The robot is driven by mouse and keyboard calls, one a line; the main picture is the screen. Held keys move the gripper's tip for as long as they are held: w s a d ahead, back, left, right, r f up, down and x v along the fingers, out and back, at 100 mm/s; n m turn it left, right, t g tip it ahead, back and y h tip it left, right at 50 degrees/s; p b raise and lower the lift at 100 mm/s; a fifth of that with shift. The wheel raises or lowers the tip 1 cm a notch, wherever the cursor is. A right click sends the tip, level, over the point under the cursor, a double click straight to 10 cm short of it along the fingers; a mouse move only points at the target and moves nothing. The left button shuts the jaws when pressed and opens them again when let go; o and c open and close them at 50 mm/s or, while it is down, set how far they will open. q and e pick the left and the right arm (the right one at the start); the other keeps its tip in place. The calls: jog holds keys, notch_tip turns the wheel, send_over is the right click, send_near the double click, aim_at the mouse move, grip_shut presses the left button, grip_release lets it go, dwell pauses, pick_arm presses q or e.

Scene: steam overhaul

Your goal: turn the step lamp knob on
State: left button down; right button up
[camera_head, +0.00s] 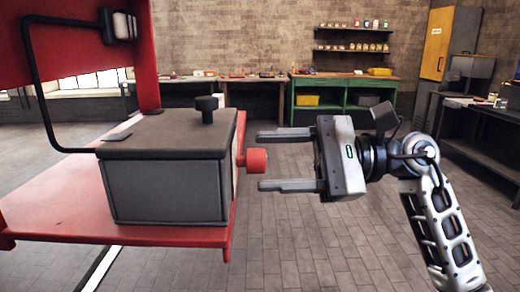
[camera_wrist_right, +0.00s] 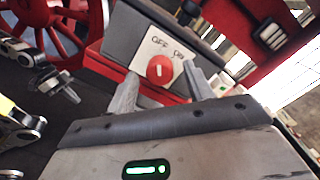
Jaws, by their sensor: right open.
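The red round knob (camera_head: 257,160) sticks out of the right side of a grey box (camera_head: 165,185) with a dark lid. In the right wrist view the gripper (camera_wrist_right: 161,78) has a finger on each side of the knob, with gaps visible. My left gripper is not seen.
The box stands on a red running board (camera_head: 60,205). A black knob (camera_head: 207,108) rises from the lid. A black bent handrail (camera_head: 43,90) stands at left. A green workbench (camera_head: 343,92) is far back. The floor (camera_head: 310,240) below my right gripper is clear.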

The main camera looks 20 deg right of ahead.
jog(key=shift+x, duration=1)
jog(key=shift+w+a, duration=0.1)
jog(key=shift+a, duration=0.1)
jog(key=c, duration=1)
jog(key=shift+o, duration=0.2)
